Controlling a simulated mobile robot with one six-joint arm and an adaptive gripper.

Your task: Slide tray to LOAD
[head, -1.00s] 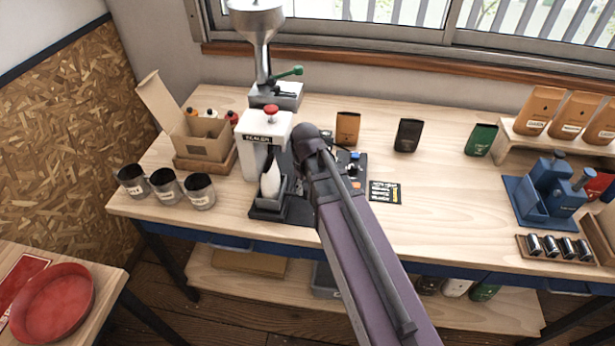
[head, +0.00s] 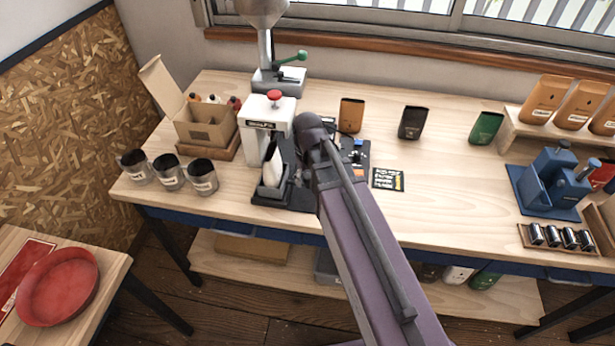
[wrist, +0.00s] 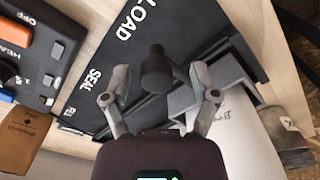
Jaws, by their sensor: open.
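The tray is a dark grey holder (head: 268,190) in front of the white sealer (head: 266,118), with a white pouch (head: 273,166) standing in it. In the wrist view the pouch (wrist: 235,140) lies at the lower right, beside the grey tray wall (wrist: 190,104). A dark round knob (wrist: 156,74) stands between the fingertips of my gripper (wrist: 160,80). The gripper is open, its fingers on either side of the knob; contact cannot be told. A black plate bears the word LOAD (wrist: 137,20), then SEAL and a smaller partly readable word. My arm hides the gripper in the head view.
A control box (wrist: 30,50) with switches is at the wrist view's left. Jars (head: 170,173) and an open carton (head: 205,125) stand left of the sealer. A hopper machine (head: 275,78) is behind.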

